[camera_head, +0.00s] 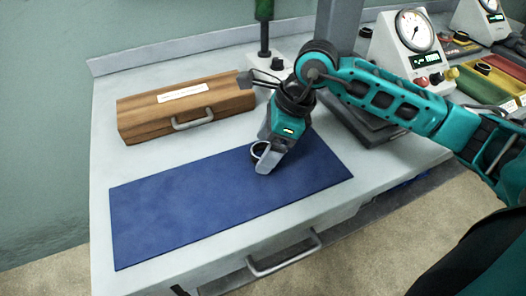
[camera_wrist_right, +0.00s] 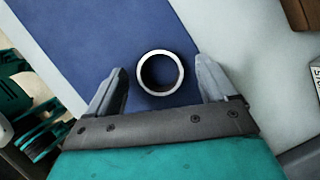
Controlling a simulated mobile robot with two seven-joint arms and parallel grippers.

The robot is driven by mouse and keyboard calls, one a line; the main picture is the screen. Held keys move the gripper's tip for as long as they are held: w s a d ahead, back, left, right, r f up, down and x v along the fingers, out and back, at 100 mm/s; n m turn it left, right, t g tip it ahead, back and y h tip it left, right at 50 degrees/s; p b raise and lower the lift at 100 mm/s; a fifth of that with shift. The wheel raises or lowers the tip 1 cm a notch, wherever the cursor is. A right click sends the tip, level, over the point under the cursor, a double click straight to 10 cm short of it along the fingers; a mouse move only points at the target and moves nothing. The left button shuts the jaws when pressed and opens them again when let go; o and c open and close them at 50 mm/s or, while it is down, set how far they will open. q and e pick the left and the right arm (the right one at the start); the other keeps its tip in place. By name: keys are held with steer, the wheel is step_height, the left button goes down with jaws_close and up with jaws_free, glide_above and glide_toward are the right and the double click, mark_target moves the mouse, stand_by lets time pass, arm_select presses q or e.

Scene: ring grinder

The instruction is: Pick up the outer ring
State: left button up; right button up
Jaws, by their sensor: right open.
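The outer ring (camera_wrist_right: 160,86) is a metal ring with a bright rim and a dark inside. It lies on the blue mat (camera_head: 200,205), near the mat's far edge. In the head view the ring (camera_head: 258,150) is partly hidden behind my right gripper (camera_head: 262,160). In the right wrist view my right gripper (camera_wrist_right: 160,80) is open. Its two fingers stand on either side of the ring, with a gap on both sides, and do not touch it. My left gripper is not in view.
A wooden box (camera_head: 185,105) with a metal handle stands at the back left. A dial gauge device (camera_head: 405,45) and a dark metal base stand to the right. A drawer handle (camera_head: 285,258) sticks out at the front. The left part of the mat is bare.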

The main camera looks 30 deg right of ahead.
steer(key=shift+c, duration=0.5)
steer(key=c, duration=1)
steer(key=shift+c, duration=0.5)
steer(key=shift+r, duration=0.2)
